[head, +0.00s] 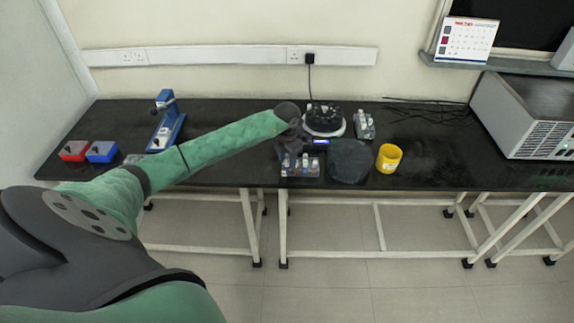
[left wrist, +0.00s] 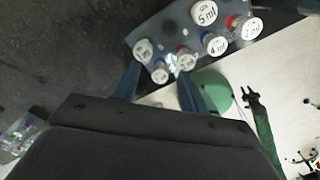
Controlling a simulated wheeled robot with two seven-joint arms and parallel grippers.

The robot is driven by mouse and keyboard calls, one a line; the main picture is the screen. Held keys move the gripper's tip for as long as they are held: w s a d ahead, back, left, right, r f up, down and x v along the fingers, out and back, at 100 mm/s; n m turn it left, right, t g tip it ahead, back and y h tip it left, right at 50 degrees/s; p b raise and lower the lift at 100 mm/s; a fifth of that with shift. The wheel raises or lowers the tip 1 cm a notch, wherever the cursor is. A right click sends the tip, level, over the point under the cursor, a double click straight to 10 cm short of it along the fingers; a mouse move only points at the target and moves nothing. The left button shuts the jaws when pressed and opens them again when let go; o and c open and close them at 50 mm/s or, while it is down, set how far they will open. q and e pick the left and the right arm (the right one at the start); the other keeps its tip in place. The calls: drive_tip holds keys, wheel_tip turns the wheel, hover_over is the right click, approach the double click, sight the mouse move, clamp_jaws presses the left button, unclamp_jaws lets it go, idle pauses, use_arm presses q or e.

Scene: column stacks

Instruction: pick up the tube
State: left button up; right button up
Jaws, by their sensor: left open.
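A rack (head: 300,172) of capped tubes stands near the front edge of the black bench, left of a dark block. In the left wrist view the rack (left wrist: 150,33) shows at the top, with several tubes whose white caps carry labels such as 5 ml, 4 ml and 2 ml. My left gripper (left wrist: 160,84) is open, with its two blue fingers pointing at the rack. A small white-capped tube (left wrist: 160,72) shows between the fingertips; I cannot tell whether they touch it. In the head view my wrist partly hides the rack's back. My right gripper is out of view.
The dark block (head: 350,162) and a yellow cup (head: 389,158) stand right of the rack. Behind are a round black device (head: 323,121) and a second rack (head: 364,124). Red (head: 74,151) and blue (head: 101,151) bins sit at the left. A grey machine (head: 525,115) stands at the right.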

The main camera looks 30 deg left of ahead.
use_arm(q)
clamp_jaws()
idle(0.4)
